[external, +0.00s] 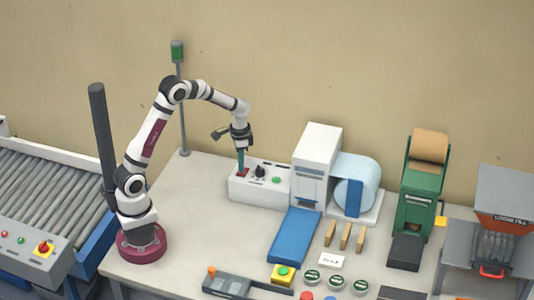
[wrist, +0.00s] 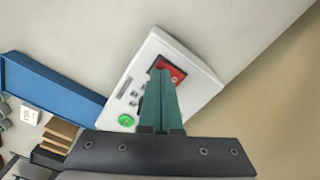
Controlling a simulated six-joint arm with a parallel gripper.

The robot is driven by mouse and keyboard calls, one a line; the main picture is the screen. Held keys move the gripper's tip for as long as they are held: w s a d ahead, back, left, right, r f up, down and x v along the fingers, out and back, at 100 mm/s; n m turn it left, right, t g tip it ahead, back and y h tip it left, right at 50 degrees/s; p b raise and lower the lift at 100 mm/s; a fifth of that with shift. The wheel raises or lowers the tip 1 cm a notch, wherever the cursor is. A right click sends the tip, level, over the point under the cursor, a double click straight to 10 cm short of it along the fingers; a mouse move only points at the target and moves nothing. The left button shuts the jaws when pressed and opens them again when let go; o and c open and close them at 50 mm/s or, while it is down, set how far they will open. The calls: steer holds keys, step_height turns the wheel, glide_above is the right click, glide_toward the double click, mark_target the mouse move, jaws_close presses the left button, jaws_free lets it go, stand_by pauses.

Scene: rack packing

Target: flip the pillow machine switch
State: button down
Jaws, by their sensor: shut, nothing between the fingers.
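The pillow machine (external: 318,150) is a white upright housing with a clear roll at its right and a blue chute in front. Its white control box (external: 258,192) stands at its left, with a red switch (external: 243,173), a black knob (external: 260,171) and a green button (external: 276,180). In the wrist view the red switch (wrist: 176,74) sits near the upper end of the control box (wrist: 200,85). My gripper (external: 241,170) is shut and empty, pointing down at the red switch. Its teal fingers (wrist: 160,82) partly cover the switch; contact cannot be told.
The blue chute (external: 294,236) lies right of the box. Brown blocks (external: 345,236), a yellow-based green button (external: 283,274) and round tins (external: 312,276) lie farther front. A green paper dispenser (external: 415,200) stands at right. The tabletop left of the box (external: 195,215) is clear.

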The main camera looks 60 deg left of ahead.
steer(key=shift+f, duration=0.4)
steer(key=shift+r, duration=3.55)
steer(key=s+d+r+m+y, duration=0.1)
steer(key=s+d+r, duration=0.1)
steer(key=s, duration=1.1)
steer(key=s+d+r+m, duration=0.1)
steer(key=s+d+r, duration=0.1)
steer(key=s, duration=1.2)
steer(key=shift+s+d+r+m+y, duration=0.15)
steer(key=shift+s+d+m+y, duration=0.2)
steer(key=shift+d, duration=0.2)
steer(key=c, duration=1.5)
jaws_free()
steer(key=shift+w, duration=0.15)
steer(key=shift+c, duration=0.2)
